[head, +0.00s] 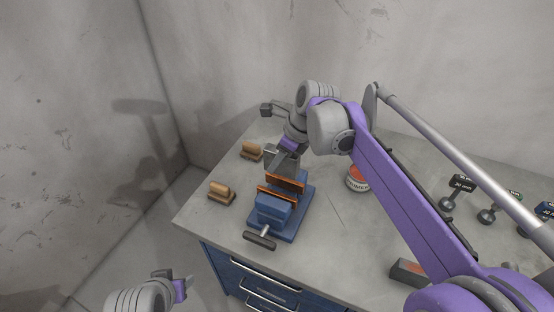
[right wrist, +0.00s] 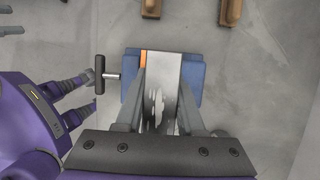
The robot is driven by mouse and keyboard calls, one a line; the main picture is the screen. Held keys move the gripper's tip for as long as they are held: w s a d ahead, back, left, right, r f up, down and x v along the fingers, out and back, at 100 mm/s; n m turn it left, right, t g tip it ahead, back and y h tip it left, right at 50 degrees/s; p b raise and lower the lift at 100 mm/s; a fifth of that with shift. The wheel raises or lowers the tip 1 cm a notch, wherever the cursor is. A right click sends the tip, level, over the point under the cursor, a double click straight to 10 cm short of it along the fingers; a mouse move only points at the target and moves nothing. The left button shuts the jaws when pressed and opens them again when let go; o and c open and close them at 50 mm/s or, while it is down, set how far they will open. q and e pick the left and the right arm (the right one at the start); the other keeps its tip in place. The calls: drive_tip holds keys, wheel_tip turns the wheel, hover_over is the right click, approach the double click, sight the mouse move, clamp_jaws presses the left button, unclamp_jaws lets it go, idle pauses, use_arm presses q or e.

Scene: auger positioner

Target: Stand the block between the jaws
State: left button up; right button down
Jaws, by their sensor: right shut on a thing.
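The blue vise (head: 273,212) with two orange-faced jaws stands on the grey bench; a gap shows between the jaws. My right gripper (head: 280,160) is at the far side of the vise in the head view, pointing down. In the right wrist view its two fingers (right wrist: 160,110) are shut on a grey metal block (right wrist: 163,75). The block covers much of the vise (right wrist: 193,80) there, with one orange jaw edge showing beside it. I cannot tell the block's height above the vise. My left gripper (head: 178,287) is at the lower left, away from the bench; its opening is unclear.
Two wooden brushes (head: 221,192) (head: 251,151) lie left of the vise. A red-and-white tin (head: 357,180) stands to its right. Several dark knobbed tools (head: 487,215) and a grey box (head: 408,272) are farther right. The vise's handle (head: 260,240) sticks out toward the front edge.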

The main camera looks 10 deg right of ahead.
sight(277, 172)
use_arm(q)
drive_tip(key=shift+f, duration=0.1)
drive_tip(key=shift+s+f+b, duration=0.4)
drive_tip(key=shift+f+b, duration=0.25)
drive_tip(key=shift+f, duration=0.25)
drive_tip(key=shift+s+f+b, duration=0.4)
drive_tip(key=shift+f+b, duration=0.2)
drive_tip(key=shift+f, duration=0.25)
use_arm(e)
drive_tip(key=shift+f, duration=2.45)
use_arm(q)
drive_tip(key=shift+s+f+g+b, duration=0.3)
drive_tip(key=shift+f+b, duration=0.15)
drive_tip(key=shift+f, duration=0.15)
use_arm(e)
drive_tip(key=shift+f, duration=0.85)
drive_tip(key=shift+c, duration=2.2)
unclamp_jaws()
use_arm(q)
drive_tip(key=shift+w+r, duration=0.15)
drive_tip(key=shift+r, duration=0.2)
use_arm(e)
drive_tip(key=v, duration=1.1)
drive_tip(key=shift+f, duration=0.1)
